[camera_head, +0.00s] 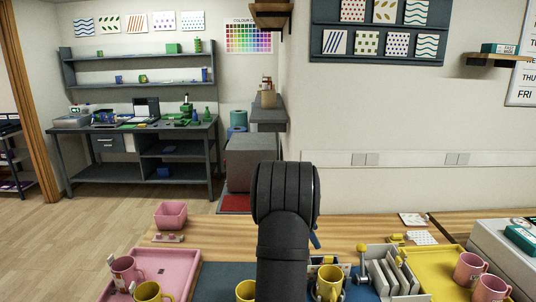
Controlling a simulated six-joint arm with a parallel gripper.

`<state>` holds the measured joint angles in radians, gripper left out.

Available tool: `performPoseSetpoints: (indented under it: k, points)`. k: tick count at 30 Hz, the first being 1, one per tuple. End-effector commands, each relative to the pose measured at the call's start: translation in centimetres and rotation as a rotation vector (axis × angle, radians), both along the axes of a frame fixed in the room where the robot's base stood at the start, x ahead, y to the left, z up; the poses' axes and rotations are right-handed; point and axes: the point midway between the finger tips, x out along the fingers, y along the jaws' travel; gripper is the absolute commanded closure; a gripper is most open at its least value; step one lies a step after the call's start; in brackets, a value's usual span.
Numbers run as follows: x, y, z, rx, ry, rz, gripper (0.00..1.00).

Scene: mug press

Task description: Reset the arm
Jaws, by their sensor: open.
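My black arm (284,215) rises from the bottom middle of the head view, in front of the table. Its rounded top stands above the table's back edge. My gripper and its fingertips are not in view. Another yellow mug (244,291) is partly hidden behind my arm.
A pink tray (182,262) at left holds a pink mug (125,274) and a yellow mug (148,292). A yellow tray (437,263) at right holds two pink mugs (469,267). Air above the table is mostly clear.

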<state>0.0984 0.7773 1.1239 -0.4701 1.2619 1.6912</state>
Motion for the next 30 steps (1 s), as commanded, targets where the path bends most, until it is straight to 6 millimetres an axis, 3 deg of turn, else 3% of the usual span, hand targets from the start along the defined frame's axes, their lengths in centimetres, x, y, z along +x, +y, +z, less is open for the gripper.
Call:
performPoseSetpoints:
  k: [18, 30]
  points:
    - [1.4, 2.5, -0.1, 0.01, 0.001, 0.559, 0.19]
    - [1.7, 3.0, -0.1, 0.012, 0.002, 0.676, 0.19]
